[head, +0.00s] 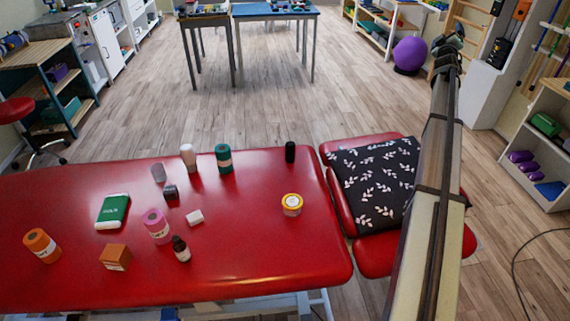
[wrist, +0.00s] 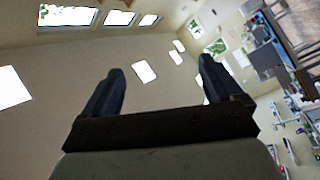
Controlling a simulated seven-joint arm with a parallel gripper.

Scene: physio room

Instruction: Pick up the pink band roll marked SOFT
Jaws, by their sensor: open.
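The pink band roll (head: 157,226) stands on the red treatment table (head: 264,257), left of the table's middle, in the head view. Its label is too small to read. A small dark brown bottle (head: 181,249) stands close at its lower right. My gripper shows in the wrist view (wrist: 160,90) with its two dark fingers spread apart and nothing between them. The wrist view faces the ceiling and wall, so no table objects show there. In the head view my arm rises at the right, far from the roll, and the fingers cannot be made out.
A teal roll (head: 223,158) and white bottle (head: 188,157) stand behind.

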